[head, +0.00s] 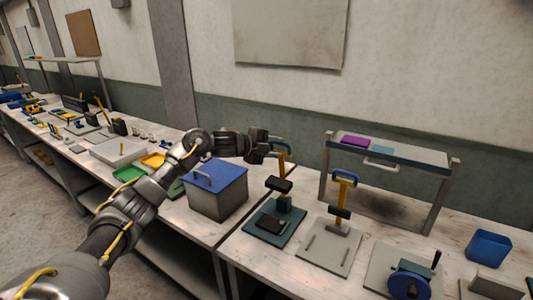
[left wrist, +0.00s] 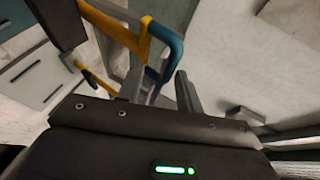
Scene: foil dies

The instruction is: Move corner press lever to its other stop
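A press with a black block and a yellow lever (head: 284,164) stands on a teal base plate (head: 262,237). A blue handle tops its lever, and the lever stands roughly upright. A second press with a yellow lever (head: 341,192) and blue handle stands on a grey plate to its right. No label shows which is the corner press. My left gripper (head: 270,150) is at the first press's handle. In the left wrist view the blue handle (left wrist: 168,48) reaches between the spread fingers of my left gripper (left wrist: 159,88); contact cannot be told. My right gripper is out of view.
A grey box with a blue lid (head: 222,176) stands left of the first press, below my left forearm. A raised shelf (head: 400,152) stands behind. A blue hand wheel (head: 408,282) and a blue bin (head: 488,247) are at the right.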

